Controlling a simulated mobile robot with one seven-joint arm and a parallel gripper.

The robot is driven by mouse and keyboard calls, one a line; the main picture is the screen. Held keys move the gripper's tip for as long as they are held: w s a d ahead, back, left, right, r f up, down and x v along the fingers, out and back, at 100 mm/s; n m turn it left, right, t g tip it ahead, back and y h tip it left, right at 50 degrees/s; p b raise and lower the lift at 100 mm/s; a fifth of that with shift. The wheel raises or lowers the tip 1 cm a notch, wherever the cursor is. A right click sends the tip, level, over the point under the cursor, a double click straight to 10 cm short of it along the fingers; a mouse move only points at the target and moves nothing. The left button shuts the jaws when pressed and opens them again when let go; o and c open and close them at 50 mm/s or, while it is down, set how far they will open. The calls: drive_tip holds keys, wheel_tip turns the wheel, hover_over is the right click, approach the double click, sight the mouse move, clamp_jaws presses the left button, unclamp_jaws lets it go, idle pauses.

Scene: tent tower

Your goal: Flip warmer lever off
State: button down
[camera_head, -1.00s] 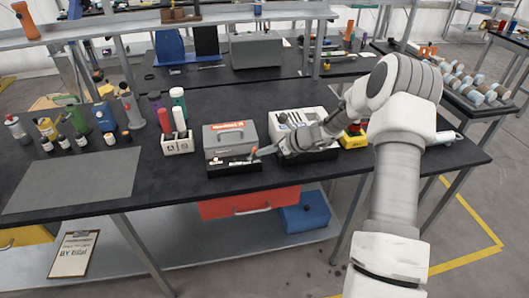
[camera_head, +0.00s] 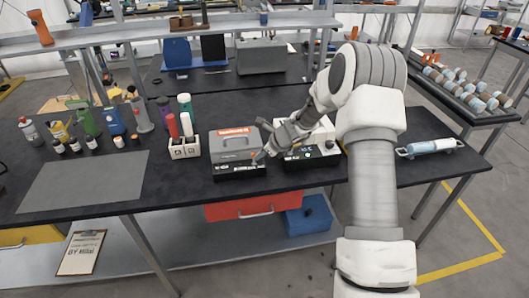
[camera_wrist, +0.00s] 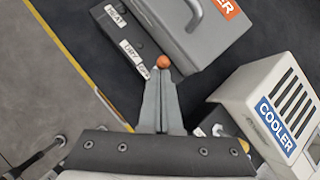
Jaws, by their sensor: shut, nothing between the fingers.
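The warmer (camera_head: 232,143) is a grey box with a carry handle and an orange label, on a black base (camera_head: 240,172) at the table's front edge. In the wrist view its grey lid (camera_wrist: 190,35) and the base front (camera_wrist: 122,38) with white labels show; one label seems to read HEAT. The lever's orange ball knob (camera_wrist: 163,62) is at the end of the base nearest my fingers. My gripper (camera_head: 260,157) is at the warmer's right front corner. In the wrist view my gripper (camera_wrist: 163,78) is shut and empty, its tips right at the knob; contact is unclear. The lever's shaft is hidden.
A white cooler (camera_wrist: 262,105) with a blue label stands close to the right of my fingers; its box (camera_head: 318,135) is partly behind my arm. A white holder (camera_head: 185,148) with bottles stands left of the warmer. A grey mat (camera_head: 85,182) lies clear further left.

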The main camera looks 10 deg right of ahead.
drive_tip(key=shift+a+r+h+p, duration=0.15)
drive_tip(key=shift+a+h+p, duration=0.35)
drive_tip(key=shift+a+h, duration=0.2)
drive_tip(key=shift+a, duration=0.1)
drive_tip(key=shift+r+p, duration=0.75)
drive_tip(key=shift+r, duration=0.05)
